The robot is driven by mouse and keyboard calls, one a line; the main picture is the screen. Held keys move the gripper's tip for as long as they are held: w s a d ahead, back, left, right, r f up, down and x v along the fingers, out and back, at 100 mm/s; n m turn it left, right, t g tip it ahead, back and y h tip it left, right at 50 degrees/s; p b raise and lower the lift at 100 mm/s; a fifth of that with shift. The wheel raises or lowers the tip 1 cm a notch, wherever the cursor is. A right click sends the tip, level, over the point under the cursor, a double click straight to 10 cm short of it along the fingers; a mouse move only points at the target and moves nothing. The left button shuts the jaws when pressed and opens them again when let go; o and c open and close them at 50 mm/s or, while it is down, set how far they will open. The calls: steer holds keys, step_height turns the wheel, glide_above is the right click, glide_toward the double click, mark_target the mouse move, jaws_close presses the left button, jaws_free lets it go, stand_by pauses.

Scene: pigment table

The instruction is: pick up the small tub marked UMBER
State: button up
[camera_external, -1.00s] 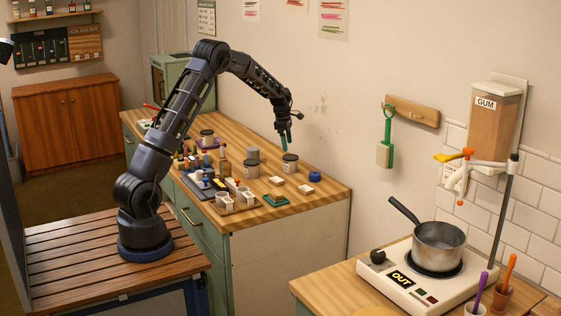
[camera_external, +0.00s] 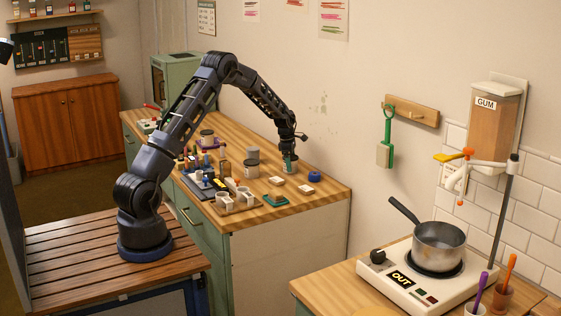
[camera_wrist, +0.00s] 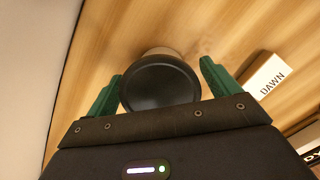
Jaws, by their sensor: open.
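A small tub (camera_wrist: 160,84) with a dark round lid and a pale body stands on the wooden table. It lies between the two green fingers of my gripper (camera_wrist: 158,88) in the wrist view, with a finger on each side. Its label is not readable here, so I cannot tell whether it says UMBER. In the external view my gripper (camera_external: 289,160) is low over the same tub (camera_external: 290,169), which it partly covers. The fingers are open and a small gap shows at the right finger.
A block marked DAWN (camera_wrist: 266,82) lies right of the right finger. Stacked grey tubs (camera_external: 252,162) stand to the left in the external view. A blue roll (camera_external: 315,176) and a pale block (camera_external: 277,181) are close by. The wall is just behind.

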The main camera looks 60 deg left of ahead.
steer(key=shift+f, duration=0.1)
steer(key=shift+c, duration=0.2)
steer(key=c, duration=1)
